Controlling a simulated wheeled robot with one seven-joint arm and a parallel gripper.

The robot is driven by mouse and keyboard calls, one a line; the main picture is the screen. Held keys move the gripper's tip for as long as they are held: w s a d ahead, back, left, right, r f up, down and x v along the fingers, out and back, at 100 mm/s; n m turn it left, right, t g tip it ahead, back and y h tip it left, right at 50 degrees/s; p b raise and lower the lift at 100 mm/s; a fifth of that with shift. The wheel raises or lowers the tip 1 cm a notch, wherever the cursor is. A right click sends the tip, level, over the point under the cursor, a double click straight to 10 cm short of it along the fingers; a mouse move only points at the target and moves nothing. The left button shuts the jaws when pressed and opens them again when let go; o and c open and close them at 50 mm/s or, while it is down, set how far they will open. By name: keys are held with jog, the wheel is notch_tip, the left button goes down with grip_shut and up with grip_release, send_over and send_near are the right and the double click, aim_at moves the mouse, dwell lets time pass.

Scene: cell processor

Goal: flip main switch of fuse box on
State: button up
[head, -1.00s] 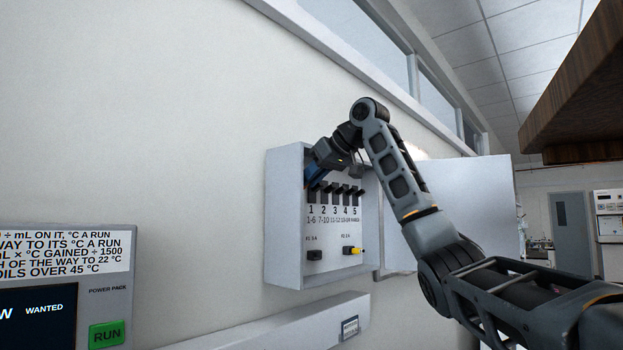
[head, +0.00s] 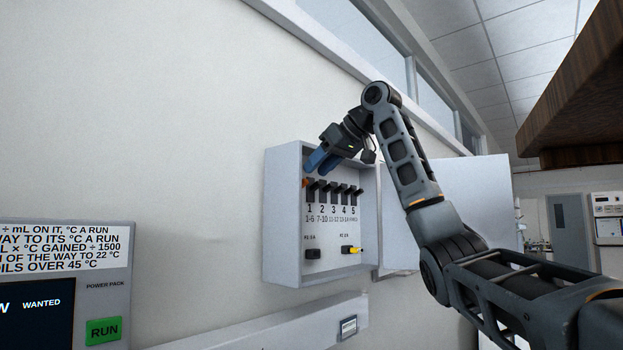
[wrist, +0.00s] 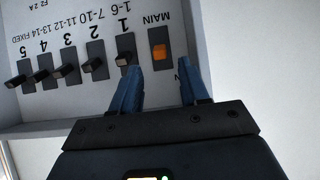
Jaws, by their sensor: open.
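The fuse box (head: 282,232) hangs open on the wall in the head view. Its main switch (head: 306,182), orange on a dark base, sits at the left end of the switch row. In the wrist view, where the panel looks upside down, the orange main switch (wrist: 160,52) lies under the word MAIN. My gripper (head: 316,164) is at the box's upper left, just above the main switch. Its blue fingers are apart and empty; in the wrist view my gripper (wrist: 160,86) straddles the line of the main switch. I cannot tell whether a fingertip touches the panel.
Several black breakers (head: 334,190), numbered 1 to 5, stand right of the main switch. A yellow-tipped fuse holder (head: 351,250) sits lower. The open door (head: 465,205) is to the right, behind my arm. A power pack (head: 104,305) is at lower left.

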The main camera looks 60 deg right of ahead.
jog(key=shift+v, duration=1.75)
